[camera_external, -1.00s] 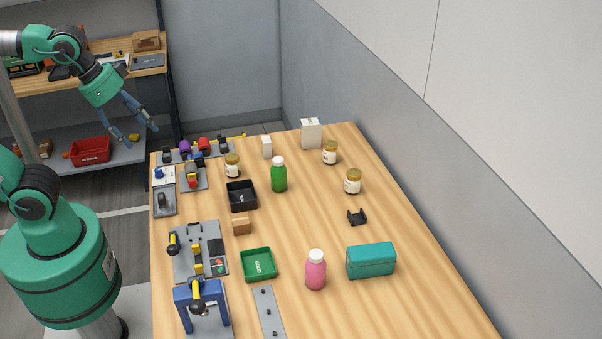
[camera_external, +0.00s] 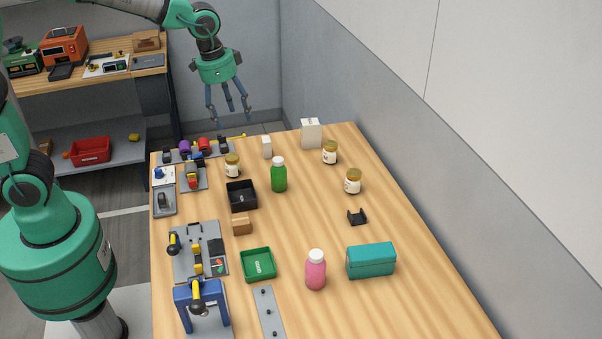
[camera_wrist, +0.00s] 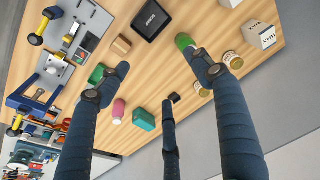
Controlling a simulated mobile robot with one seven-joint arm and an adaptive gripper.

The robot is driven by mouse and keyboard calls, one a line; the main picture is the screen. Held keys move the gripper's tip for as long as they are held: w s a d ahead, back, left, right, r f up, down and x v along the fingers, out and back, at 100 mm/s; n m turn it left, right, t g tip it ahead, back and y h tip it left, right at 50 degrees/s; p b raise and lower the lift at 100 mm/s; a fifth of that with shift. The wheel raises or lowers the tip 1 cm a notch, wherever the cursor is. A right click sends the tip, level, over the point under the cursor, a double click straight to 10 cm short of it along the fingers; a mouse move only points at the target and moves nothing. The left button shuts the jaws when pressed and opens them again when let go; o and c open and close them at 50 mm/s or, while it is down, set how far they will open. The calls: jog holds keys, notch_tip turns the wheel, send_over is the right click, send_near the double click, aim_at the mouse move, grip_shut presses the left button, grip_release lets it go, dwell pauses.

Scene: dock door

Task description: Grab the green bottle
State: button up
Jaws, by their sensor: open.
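The green bottle (camera_external: 279,176) with a white cap stands upright on the wooden table, right of the black bin. In the wrist view its green body (camera_wrist: 184,41) shows at the top, partly hidden behind a finger. My gripper (camera_external: 230,112) is open and empty, in the air above the table's far edge, up and left of the bottle. Its fingers point down and are spread. In the wrist view three dark blue fingers reach in from below, with nothing between them.
The black bin (camera_external: 242,196) and a jar (camera_external: 232,166) stand left of the bottle. White boxes (camera_external: 311,133) and more jars (camera_external: 353,182) stand behind and to the right. A pink bottle (camera_external: 316,270) and teal box (camera_external: 371,261) are nearer the front. The table just in front of the bottle is clear.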

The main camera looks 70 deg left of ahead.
jog(key=w+a+f+g+p, duration=0.1)
jog(key=w+a+f+p, duration=0.1)
jog(key=w+f, duration=0.5)
jog(key=g+p, duration=0.1)
send_over(278, 159)
notch_tip(278, 159, down, 8)
jog(key=shift+f, duration=0.1)
jog(key=shift+f, duration=0.1)
jog(key=shift+f+b, duration=0.45)
jog(key=shift+f, duration=3.75)
jog(key=shift+f, duration=0.1)
jog(key=shift+f+b, duration=0.65)
jog(key=shift+f, duration=1.85)
